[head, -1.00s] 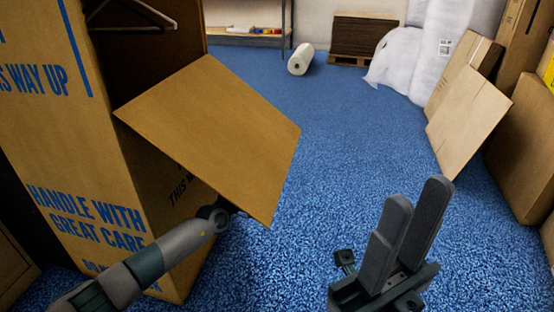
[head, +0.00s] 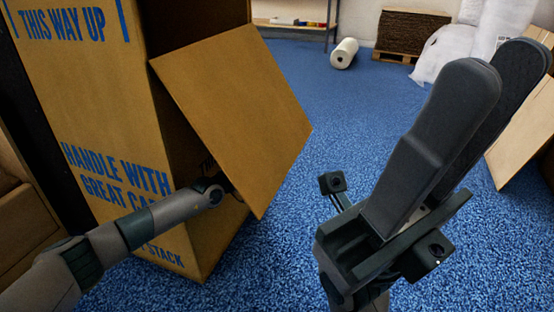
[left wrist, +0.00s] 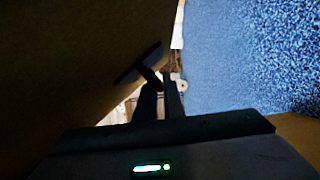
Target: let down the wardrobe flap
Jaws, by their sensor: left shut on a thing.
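The wardrobe carton (head: 95,110) stands upright at the left of the head view, with blue print on its side. Its brown flap (head: 240,110) slants outward and down from the front opening, its lower corner well above the floor. My left arm reaches under the flap, which hides the left gripper in the head view. In the left wrist view the left gripper's dark fingers (left wrist: 160,95) are shut at the brown flap (left wrist: 70,60); the contact is too dark to see clearly.
Blue carpet (head: 350,120) is free between the carton and the right side. A white roll (head: 344,53) lies at the back. Stacked flat board on a pallet (head: 408,35), white wrap (head: 475,35) and leaning cardboard (head: 525,135) stand behind and to the right.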

